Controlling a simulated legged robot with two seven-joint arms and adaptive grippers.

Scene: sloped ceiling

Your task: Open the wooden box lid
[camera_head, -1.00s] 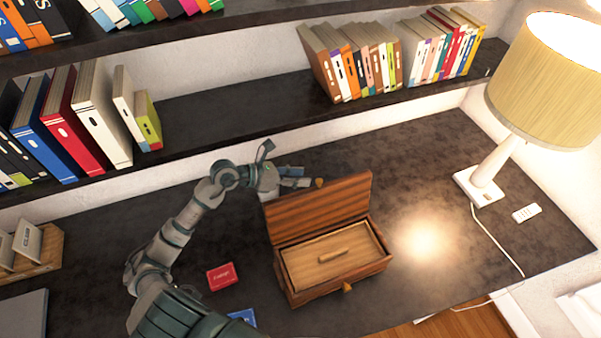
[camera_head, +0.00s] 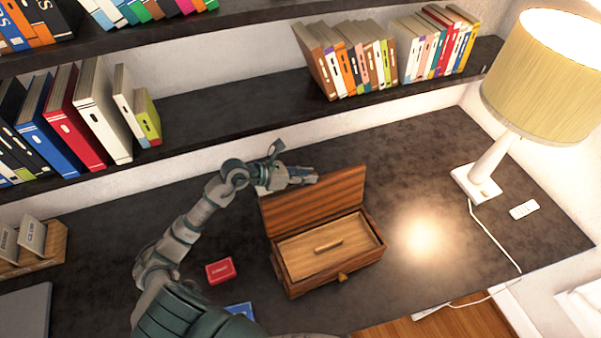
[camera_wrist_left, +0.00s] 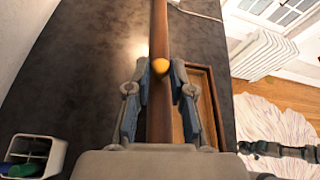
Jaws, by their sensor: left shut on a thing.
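The wooden box (camera_head: 325,272) stands on the dark desk with its lid (camera_head: 318,203) raised, standing roughly upright at the back. Inside, a lighter wooden panel (camera_head: 348,252) with a small bar handle shows. My left gripper (camera_head: 312,177) is at the lid's top edge.
A red card box (camera_head: 220,270) and a blue one (camera_head: 240,311) lie left of the wooden box. A lamp (camera_head: 485,180) and white remote (camera_head: 524,210) stand and lie at right. A bookshelf (camera_head: 220,105) runs behind. Desk right of the box is clear.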

